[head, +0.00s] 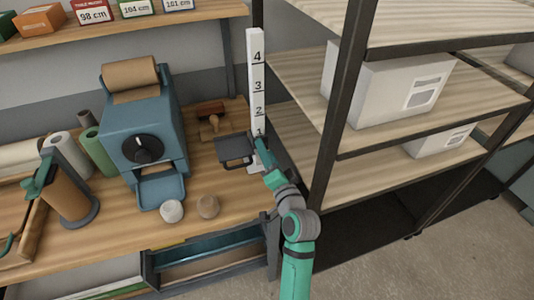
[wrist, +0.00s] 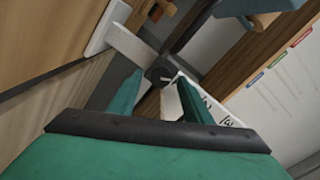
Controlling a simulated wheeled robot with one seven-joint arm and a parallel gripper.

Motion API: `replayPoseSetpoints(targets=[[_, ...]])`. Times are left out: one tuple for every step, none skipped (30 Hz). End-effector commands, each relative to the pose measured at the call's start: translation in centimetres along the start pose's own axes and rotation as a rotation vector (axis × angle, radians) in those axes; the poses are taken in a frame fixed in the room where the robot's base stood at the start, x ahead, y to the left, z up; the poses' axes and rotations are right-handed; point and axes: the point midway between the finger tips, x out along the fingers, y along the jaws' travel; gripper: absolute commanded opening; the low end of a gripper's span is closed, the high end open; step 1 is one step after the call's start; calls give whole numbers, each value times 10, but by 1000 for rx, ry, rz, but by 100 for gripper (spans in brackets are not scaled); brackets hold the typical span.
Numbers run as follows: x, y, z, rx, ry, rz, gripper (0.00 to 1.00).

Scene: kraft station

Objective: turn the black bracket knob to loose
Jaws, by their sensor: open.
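A white upright post (head: 256,85) marked 1 to 4 stands at the right end of the bench. A dark bracket with a flat plate (head: 235,150) sits low on it, near the 1. The black bracket knob (wrist: 159,75) shows in the wrist view, in front of the numbered post (wrist: 212,106). My gripper (wrist: 157,84) is open, with one green finger on each side of the knob in the picture. I cannot tell whether either finger touches it. In the head view my gripper (head: 261,146) is beside the post at the bracket's height and hides the knob.
A blue machine (head: 116,108) with its own black dial (head: 142,149) stands left on the bench. Two round pieces, one white (head: 172,211) and one brown (head: 208,206), lie before it. A shelf rack with a dark upright (head: 338,110) stands close right of my arm.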

Motion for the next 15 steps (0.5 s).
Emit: replayPoseSetpoints(targets=[[0,0,0,0,0,0,45],[0,0,0,0,0,0,45],[0,0,0,0,0,0,45],[0,0,0,0,0,0,45],[0,0,0,0,0,0,45],[0,0,0,0,0,0,36],[0,0,0,0,0,0,29],[0,0,0,0,0,0,22],[0,0,0,0,0,0,12],[0,0,0,0,0,0,5],[0,0,0,0,0,0,5],[0,0,0,0,0,0,5],[0,0,0,0,0,0,5],[0,0,0,0,0,0,5],[0,0,0,-2,0,0,5]])
